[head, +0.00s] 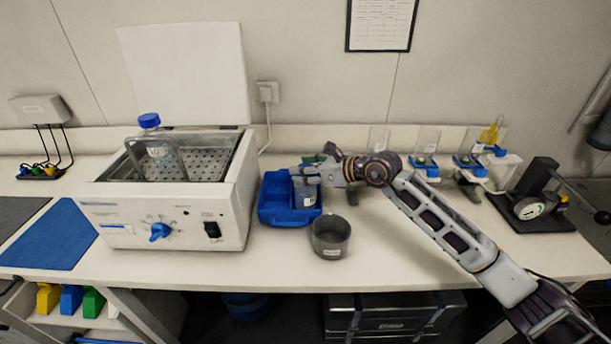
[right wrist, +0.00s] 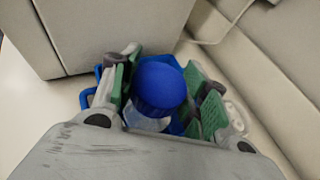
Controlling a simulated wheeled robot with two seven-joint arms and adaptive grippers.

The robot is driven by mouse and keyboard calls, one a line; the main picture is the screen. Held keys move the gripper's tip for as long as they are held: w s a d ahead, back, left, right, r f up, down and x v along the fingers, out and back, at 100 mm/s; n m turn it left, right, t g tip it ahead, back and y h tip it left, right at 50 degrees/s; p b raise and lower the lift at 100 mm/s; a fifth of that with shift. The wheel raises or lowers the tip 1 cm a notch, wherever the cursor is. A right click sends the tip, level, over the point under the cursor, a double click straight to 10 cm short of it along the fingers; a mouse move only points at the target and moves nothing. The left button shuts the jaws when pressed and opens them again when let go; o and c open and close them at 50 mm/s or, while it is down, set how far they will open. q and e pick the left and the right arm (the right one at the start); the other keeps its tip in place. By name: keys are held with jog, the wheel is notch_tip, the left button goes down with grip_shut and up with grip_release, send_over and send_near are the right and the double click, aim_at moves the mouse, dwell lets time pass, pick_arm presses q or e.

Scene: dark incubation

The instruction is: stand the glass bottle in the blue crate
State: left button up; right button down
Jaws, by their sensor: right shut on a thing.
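A glass bottle (head: 306,192) with a pale label is in the right part of the blue crate (head: 284,217), between the crate's walls. It looks about upright. I cannot tell whether its base rests on the crate floor. My right gripper (head: 312,170) is shut on the bottle near its top. In the right wrist view the bottle's blue cap (right wrist: 160,86) shows between the green-padded fingers of my right gripper (right wrist: 163,100). Parts of the blue crate (right wrist: 88,97) show behind and beside it. My left gripper is not in view.
A white water bath (head: 170,215) with its lid raised stands left of the crate; another blue-capped bottle (head: 150,121) is in it. A grey metal beaker (head: 330,240) stands in front right of the crate. Blue-based stands (head: 425,165) and a black press (head: 540,210) are at right.

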jog(key=shift+f, duration=1.1)
jog(key=c, duration=1.1)
grip_release()
jog(key=o, duration=0.4)
jog(key=shift+c, duration=0.2)
jog(key=shift+v, duration=1.05)
jog(key=v, duration=0.2)
jog(key=shift+s+d, duration=0.1)
jog(key=shift+d, duration=0.1)
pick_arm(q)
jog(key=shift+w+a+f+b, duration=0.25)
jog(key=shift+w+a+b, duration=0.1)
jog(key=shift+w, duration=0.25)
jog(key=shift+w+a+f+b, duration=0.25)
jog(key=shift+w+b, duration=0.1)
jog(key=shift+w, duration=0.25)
pick_arm(e)
send_near(314, 175)
jog(key=shift+a+f, duration=0.1)
jog(key=shift+a, duration=0.3)
